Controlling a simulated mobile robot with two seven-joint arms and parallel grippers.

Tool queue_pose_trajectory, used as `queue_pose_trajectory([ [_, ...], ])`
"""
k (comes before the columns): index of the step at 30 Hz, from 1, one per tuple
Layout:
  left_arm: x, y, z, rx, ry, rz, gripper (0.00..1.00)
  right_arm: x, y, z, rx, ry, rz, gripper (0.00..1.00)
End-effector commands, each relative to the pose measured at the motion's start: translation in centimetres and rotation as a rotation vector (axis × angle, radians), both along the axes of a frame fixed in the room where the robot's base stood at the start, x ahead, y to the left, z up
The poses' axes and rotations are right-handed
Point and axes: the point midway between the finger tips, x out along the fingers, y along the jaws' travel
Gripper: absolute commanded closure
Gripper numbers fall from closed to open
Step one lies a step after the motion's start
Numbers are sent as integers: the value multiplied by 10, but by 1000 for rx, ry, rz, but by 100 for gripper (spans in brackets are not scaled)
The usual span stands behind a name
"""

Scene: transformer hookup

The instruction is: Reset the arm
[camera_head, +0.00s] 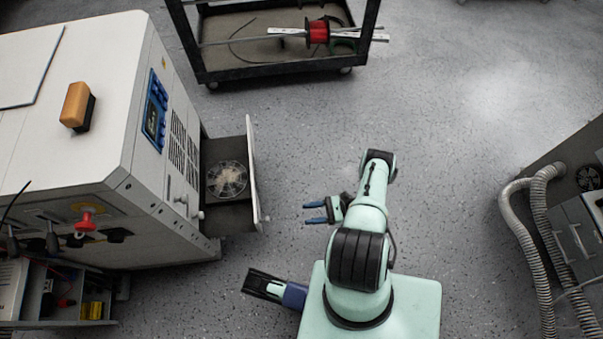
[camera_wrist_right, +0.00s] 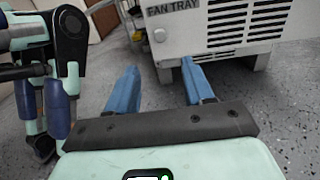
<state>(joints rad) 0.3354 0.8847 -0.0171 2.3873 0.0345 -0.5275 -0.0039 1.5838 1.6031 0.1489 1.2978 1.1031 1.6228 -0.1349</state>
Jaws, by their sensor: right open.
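My right gripper (camera_head: 306,213) is open and empty, with its two blue fingers pointing left toward the open fan tray (camera_head: 262,205) of the white cabinet. Bare floor lies between the fingers and the tray in the head view. In the right wrist view the blue fingers of the right gripper (camera_wrist_right: 160,66) stand apart with nothing between them. The white panel marked FAN TRAY (camera_wrist_right: 175,20) is beyond them.
The white cabinet (camera_head: 75,140) fills the left, with an orange-topped block (camera_head: 77,106) on it. A black cart (camera_head: 262,74) with a red spool (camera_head: 318,31) stands at the back. Grey hoses (camera_head: 522,235) hang at the right. Floor around my right arm is clear.

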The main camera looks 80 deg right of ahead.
Motion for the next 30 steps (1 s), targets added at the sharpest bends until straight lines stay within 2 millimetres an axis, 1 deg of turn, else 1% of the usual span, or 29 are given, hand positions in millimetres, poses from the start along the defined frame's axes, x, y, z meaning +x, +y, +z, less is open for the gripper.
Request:
queue_pose_trajectory([
  [18,-1,0,0,0,1,1,57,-2,-1,0,0,0,0,48],
  [20,-1,0,1,-1,1,2,57,0,1,1,1,3,11,48],
  [21,0,0,4,-1,1,3,57,3,6,3,3,10,33,48],
  [23,0,-1,12,-4,0,7,57,12,19,9,4,31,102,48],
  [25,1,-2,28,-9,-2,16,57,27,46,21,-4,74,243,48],
  [26,1,-3,38,-11,-4,20,57,33,63,28,-14,96,325,48],
  [27,3,-4,53,-16,-7,29,57,41,87,40,-42,129,454,48],
  [28,4,-5,65,-19,-9,36,57,45,106,51,-73,152,564,48],
  [30,9,-8,95,-30,-12,54,57,49,148,76,-181,195,824,48],
])
